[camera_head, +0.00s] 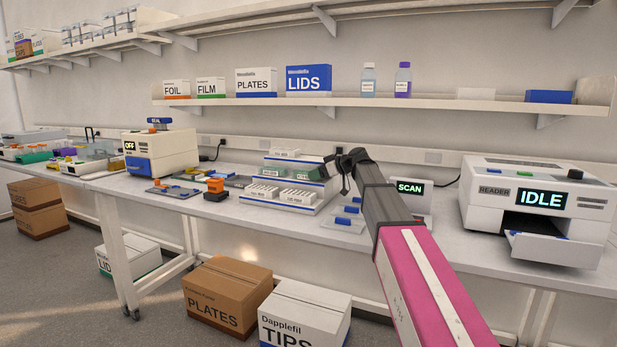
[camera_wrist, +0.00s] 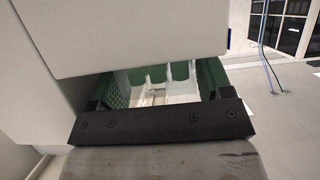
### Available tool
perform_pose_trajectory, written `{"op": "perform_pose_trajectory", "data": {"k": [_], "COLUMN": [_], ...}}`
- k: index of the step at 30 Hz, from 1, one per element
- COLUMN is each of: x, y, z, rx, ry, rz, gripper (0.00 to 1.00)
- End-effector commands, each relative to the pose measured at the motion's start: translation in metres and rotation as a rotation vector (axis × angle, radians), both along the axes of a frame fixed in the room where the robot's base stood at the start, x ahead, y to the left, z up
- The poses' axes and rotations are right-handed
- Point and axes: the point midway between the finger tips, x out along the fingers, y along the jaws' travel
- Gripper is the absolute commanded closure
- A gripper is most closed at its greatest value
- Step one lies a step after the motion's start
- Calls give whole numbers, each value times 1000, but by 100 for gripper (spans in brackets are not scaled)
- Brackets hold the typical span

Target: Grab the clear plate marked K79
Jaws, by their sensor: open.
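I cannot read the mark K79 on anything, so I cannot tell which plate it is. My gripper (camera_head: 345,170) is raised over the back of the bench, beside the right end of a tiered rack (camera_head: 318,198). It is open, and I see nothing between its fingers. The rack holds several white, ribbed pieces and green-edged boxes with small labels. In the wrist view a black bar (camera_wrist: 160,122) crosses the lower middle. Behind it are a green perforated piece (camera_wrist: 118,92) and pale clear pieces (camera_wrist: 180,85), partly hidden by large white surfaces.
Low blue-topped pieces (camera_head: 347,210) lie on the bench beside my arm. A scanner showing SCAN (camera_head: 410,188) and a reader showing IDLE (camera_head: 540,200) stand to the right. A sealer (camera_head: 160,150) stands left. A shelf (camera_head: 430,104) runs above. Cartons (camera_head: 225,295) stand on the floor.

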Motion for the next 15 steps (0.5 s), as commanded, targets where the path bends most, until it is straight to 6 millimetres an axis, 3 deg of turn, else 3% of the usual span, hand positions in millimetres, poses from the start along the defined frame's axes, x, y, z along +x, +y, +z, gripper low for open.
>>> {"op": "perform_pose_trajectory", "data": {"k": [6, 7, 10, 15], "x": [1, 1, 1, 0], "y": [2, 2, 2, 2], "z": [-1, -1, -1, -1], "rx": [0, 0, 0, 0], "ry": [0, 0, 0, 0], "rz": [0, 0, 0, 0], "gripper": [28, 31, 63, 64]}}
